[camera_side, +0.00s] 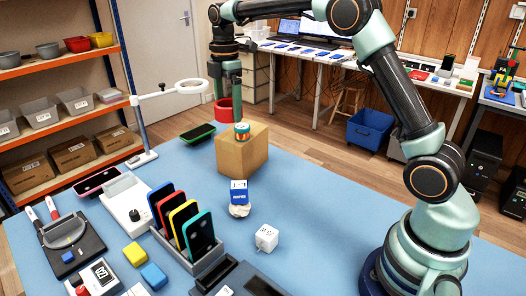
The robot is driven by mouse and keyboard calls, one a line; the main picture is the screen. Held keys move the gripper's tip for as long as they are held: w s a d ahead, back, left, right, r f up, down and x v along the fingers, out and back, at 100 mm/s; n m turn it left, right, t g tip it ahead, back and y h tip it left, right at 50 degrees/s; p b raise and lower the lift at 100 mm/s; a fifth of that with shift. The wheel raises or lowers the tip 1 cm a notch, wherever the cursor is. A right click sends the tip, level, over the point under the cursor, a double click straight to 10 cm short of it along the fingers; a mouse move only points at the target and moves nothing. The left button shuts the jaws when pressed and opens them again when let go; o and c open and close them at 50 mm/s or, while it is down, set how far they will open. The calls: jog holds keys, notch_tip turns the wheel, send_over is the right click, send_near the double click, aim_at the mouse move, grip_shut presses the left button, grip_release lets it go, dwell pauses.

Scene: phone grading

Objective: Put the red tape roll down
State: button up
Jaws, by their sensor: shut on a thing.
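The red tape roll (222,112) is a red ring at the upper middle of the side view, behind the cardboard box. My gripper (228,97) points down with its green fingers at the roll and is shut on it. The box hides part of the roll's lower edge. I cannot tell whether the roll touches the blue mat (310,195) or hangs above it.
A cardboard box (243,155) with a small orange and green roll (242,132) on top stands just in front. A dark phone with a green edge (198,132) lies to the left. Upright phones (202,230) fill a rack nearer. The mat's right middle is clear.

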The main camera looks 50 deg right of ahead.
jog(key=s+d+m, duration=0.3)
jog(key=s+d, duration=0.7)
jog(key=d, duration=0.1)
jog(key=m, duration=0.4)
send_over(332, 190)
jog(key=f, duration=0.2)
notch_tip(332, 190, down, 20)
jog(key=shift+r, duration=0.15)
jog(key=o, duration=1)
jog(key=shift+o, duration=0.4)
